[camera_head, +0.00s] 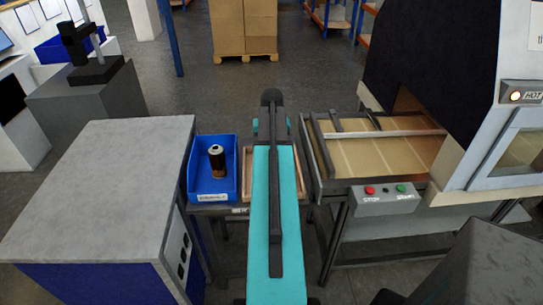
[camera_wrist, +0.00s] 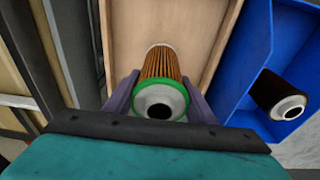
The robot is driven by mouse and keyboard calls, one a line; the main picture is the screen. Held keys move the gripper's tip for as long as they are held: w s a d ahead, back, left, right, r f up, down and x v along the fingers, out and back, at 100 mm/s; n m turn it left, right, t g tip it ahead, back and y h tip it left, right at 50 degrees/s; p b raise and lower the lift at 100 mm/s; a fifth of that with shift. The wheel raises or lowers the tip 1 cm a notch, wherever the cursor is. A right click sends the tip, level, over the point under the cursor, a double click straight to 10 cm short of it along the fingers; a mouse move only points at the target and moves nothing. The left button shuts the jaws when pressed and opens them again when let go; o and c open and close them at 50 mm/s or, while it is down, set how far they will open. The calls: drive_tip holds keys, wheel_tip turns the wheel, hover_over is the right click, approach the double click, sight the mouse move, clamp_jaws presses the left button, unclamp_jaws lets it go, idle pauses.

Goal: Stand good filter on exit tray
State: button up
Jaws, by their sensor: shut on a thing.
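A filter (camera_wrist: 166,66) with orange-brown pleats, a green ring and a metal end with a dark hole shows in the wrist view. My gripper (camera_wrist: 160,92) is shut on it, one finger on each side. The filter's ringed end faces the wrist camera and its far end points at the light wooden tray (camera_wrist: 125,22). I cannot tell whether that far end touches the tray floor. In the head view my arm hides the gripper, the held filter and most of the wooden tray (camera_head: 249,165).
A blue bin (camera_head: 202,147) left of the wooden tray holds a dark filter (camera_head: 217,162); the bin (camera_wrist: 247,62) and dark filter (camera_wrist: 278,95) also show in the wrist view. A conveyor (camera_head: 375,150) with a dark frame stands right, a grey-topped cabinet (camera_head: 95,185) left.

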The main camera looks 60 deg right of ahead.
drive_tip(key=shift+f+p, duration=0.85)
drive_tip(key=shift+f, duration=0.9)
drive_tip(key=shift+f, duration=0.15)
drive_tip(key=o, duration=1.1)
drive_tip(key=shift+r, duration=0.25)
drive_tip(key=shift+s+a+r+b, duration=0.2)
drive_tip(key=shift+r+b, duration=0.3)
drive_tip(key=shift+r, duration=1.45)
drive_tip(key=shift+s+a+r+b, duration=0.15)
drive_tip(key=shift+a+r+b, duration=0.25)
drive_tip(key=shift+r, duration=1.55)
drive_tip(key=shift+s+a+r+b, duration=0.2)
drive_tip(key=shift+r+b, duration=0.35)
drive_tip(key=shift+r, duration=1.4)
drive_tip(key=shift+r, duration=0.1)
